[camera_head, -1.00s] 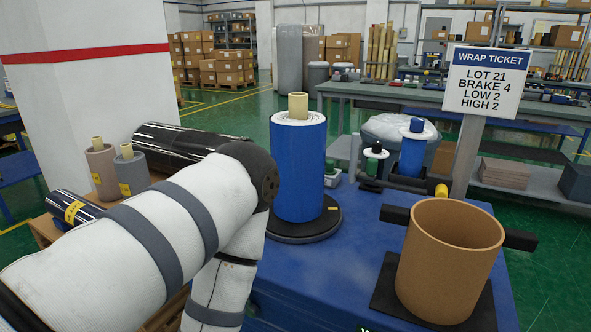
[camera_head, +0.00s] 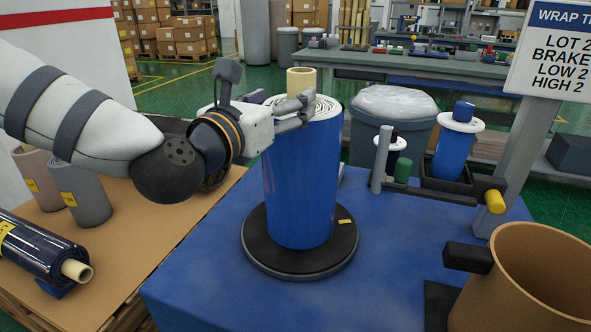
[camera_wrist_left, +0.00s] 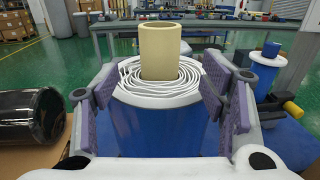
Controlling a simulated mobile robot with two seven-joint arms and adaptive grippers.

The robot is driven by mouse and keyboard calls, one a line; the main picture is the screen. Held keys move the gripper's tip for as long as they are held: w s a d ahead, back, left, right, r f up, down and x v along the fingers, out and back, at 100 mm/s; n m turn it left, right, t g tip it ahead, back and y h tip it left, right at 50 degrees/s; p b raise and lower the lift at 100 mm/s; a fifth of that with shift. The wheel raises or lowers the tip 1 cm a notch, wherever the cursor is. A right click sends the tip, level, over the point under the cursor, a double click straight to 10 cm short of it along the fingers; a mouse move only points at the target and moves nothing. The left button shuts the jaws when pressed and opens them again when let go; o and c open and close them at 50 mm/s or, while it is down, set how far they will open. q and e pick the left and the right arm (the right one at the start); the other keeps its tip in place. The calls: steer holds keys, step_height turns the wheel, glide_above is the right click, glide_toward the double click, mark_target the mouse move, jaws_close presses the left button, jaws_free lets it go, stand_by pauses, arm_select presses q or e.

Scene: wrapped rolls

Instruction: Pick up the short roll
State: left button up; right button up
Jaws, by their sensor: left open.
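A blue wrapped roll (camera_head: 298,185) stands upright on a round black turntable (camera_head: 262,262). Its white spiral top edge and pale core (camera_wrist_left: 160,52) show in the left wrist view. My left gripper (camera_head: 297,113) is at the top of this roll, with open fingers spread to either side of it in the left wrist view; contact cannot be told. A smaller blue roll (camera_head: 452,155) with a white disc on top stands in a dark holder at right. My right gripper is out of view.
The blue table (camera_head: 385,270) has free room in front of the turntable. A black-wrapped roll (camera_wrist_left: 32,116) lies left of the gripper. A grey bin (camera_head: 393,130) is behind.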

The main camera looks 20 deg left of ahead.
mark_target(295, 92)
arm_select(q)
steer(key=w, duration=0.5)
steer(key=w+d, duration=0.1)
steer(key=w, duration=0.2)
steer(key=shift+d+f+b, duration=0.1)
steer(key=shift+f+b, duration=0.05)
steer(key=shift+b, duration=0.15)
jaws_close()
